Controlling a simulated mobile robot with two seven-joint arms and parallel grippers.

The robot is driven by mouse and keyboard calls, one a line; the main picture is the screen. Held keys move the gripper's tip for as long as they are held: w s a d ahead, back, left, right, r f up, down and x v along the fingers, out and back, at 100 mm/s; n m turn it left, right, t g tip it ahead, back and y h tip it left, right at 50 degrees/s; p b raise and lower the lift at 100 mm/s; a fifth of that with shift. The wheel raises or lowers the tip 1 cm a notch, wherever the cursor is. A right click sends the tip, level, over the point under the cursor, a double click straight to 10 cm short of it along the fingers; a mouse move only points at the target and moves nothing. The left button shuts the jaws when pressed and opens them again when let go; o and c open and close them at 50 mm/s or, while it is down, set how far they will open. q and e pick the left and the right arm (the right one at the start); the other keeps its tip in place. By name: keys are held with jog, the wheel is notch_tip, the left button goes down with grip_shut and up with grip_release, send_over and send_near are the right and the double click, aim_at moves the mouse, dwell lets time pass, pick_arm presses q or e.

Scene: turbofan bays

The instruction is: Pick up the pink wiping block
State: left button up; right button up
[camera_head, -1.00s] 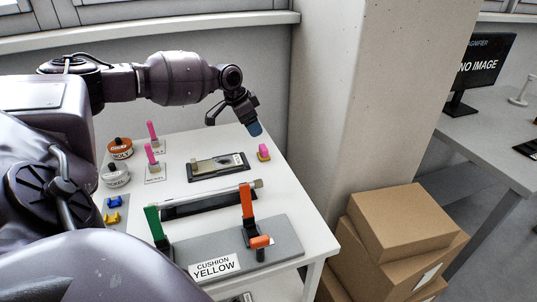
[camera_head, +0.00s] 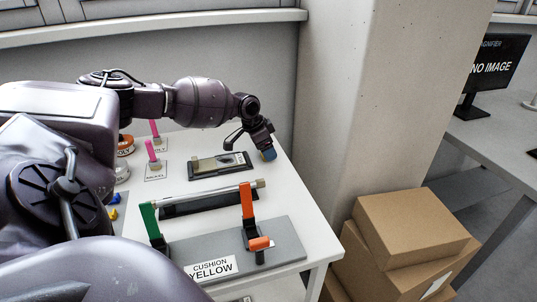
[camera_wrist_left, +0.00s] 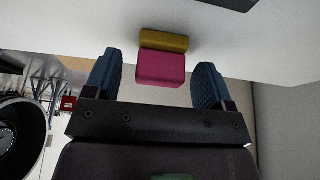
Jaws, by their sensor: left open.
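The pink wiping block (camera_wrist_left: 160,69) shows in the left wrist view, with a yellow part (camera_wrist_left: 164,41) along its far side. It rests on the white table top. My left gripper (camera_head: 268,154) is open at the table's far right corner, pointing down. In the wrist view its two blue fingers stand on either side of the block, with a gap on each side. In the head view the gripper hides the block. My right gripper is not in view.
A dark tray with a flat part (camera_head: 219,165) lies left of the gripper. Pink pegs (camera_head: 152,150) on label cards stand farther left. A grey fixture (camera_head: 282,250) with green and orange posts is in front. A pillar (camera_head: 372,110) rises at right.

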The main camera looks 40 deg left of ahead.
pick_arm(q)
jog(key=shift+w+f, duration=0.15)
jog(key=shift+f, duration=0.3)
jog(key=shift+d, duration=0.1)
jog(key=c, duration=1)
notch_tip(320, 180, up, 11)
jog(key=shift+f+p, duration=0.2)
jog(key=shift+p, duration=0.65)
notch_tip(320, 180, up, 10)
jog(key=p, duration=0.1)
jog(key=shift+f, duration=0.25)
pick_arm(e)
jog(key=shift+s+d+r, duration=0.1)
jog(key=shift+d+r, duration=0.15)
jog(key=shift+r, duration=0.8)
